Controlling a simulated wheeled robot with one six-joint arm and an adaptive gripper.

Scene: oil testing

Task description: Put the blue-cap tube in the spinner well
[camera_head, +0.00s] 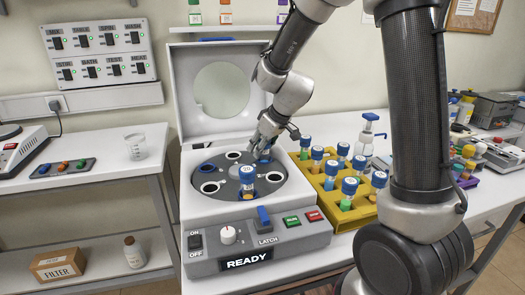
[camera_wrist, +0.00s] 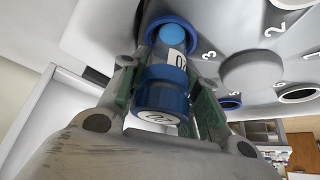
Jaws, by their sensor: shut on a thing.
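The blue-cap tube (camera_wrist: 160,90) is between the fingers of my gripper (camera_wrist: 165,105), with its cap toward the wrist camera and a white label below the cap. Its far, light-blue end lines up with a blue-rimmed well (camera_wrist: 150,28) of the spinner; I cannot tell how deep it sits. In the head view my gripper (camera_head: 265,146) is over the back right of the grey rotor (camera_head: 228,177), mostly hiding the tube. The spinner (camera_head: 195,253) has its lid (camera_head: 185,85) up. Another blue-capped tube (camera_head: 247,177) stands in the front well.
The raised lid stands behind the rotor. Several rotor wells on the left look empty. A beaker (camera_head: 135,146) is on the left bench.

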